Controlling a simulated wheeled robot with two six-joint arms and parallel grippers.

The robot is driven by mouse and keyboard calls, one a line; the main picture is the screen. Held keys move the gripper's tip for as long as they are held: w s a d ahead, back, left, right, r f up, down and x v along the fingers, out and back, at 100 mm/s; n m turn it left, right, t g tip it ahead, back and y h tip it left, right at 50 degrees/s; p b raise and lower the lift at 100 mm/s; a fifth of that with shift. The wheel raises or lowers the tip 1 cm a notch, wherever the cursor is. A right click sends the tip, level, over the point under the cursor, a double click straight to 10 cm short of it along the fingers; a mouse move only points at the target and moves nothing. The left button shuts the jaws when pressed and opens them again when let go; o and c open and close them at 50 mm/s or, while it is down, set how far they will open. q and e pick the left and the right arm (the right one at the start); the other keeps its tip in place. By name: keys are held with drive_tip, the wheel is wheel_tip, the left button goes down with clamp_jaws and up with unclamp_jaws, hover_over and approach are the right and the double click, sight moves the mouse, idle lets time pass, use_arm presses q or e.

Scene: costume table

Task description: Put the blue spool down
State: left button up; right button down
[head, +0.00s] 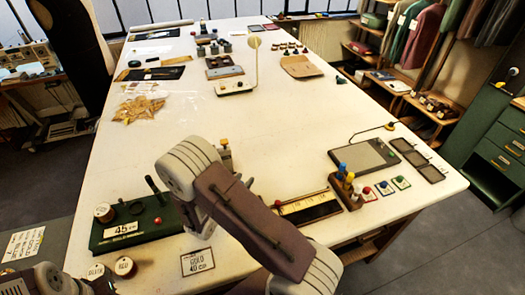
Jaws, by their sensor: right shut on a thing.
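My right arm reaches in from the bottom and bends down over the near left part of the table. My right gripper (203,226) points down there, mostly hidden behind my own arm, and is shut on the blue spool. The spool itself is hidden by the arm, so its colour and its height above the table do not show. A green stand (155,228) with a 45 cm card (122,230) lies left of the gripper. My left arm shows only in part at the bottom left corner; its gripper is out of view.
A spool (104,213) stands at the green stand's left end. Spools marked red (125,267) and silver (96,272) stand near the front edge. A gold 40 cm card (197,262) lies at the front. A ruler tray (308,207) lies right of my arm.

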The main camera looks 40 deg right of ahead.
drive_tip(key=shift+m+g+h, duration=0.4)
drive_tip(key=shift+m+g, duration=0.4)
drive_tip(key=shift+g, duration=0.1)
drive_tip(key=d, duration=0.4)
drive_tip(key=w+d+r+b, duration=0.1)
drive_tip(key=d, duration=0.4)
drive_tip(key=d+r, duration=0.1)
drive_tip(key=d, duration=0.4)
drive_tip(key=shift+w+d+r, duration=0.25)
drive_tip(key=shift+w, duration=0.05)
drive_tip(key=s+d+r+m+g+b, duration=0.1)
drive_tip(key=s+d+r, duration=0.1)
drive_tip(key=d, duration=0.4)
drive_tip(key=s+d+r, duration=0.2)
drive_tip(key=d, duration=0.4)
drive_tip(key=p, duration=0.2)
hover_over(277, 153)
wheel_tip(277, 153, down, 7)
drive_tip(key=shift+s+d+r, duration=0.1)
drive_tip(key=shift+s+d, duration=0.05)
drive_tip(key=shift+w+f, duration=0.2)
drive_tip(key=shift+w, duration=0.1)
wheel_tip(277, 153, down, 3)
drive_tip(key=shift+s+f+p, duration=0.1)
drive_tip(key=shift+f+p, duration=0.05)
drive_tip(key=shift+p, duration=0.45)
drive_tip(key=shift+f, duration=0.4)
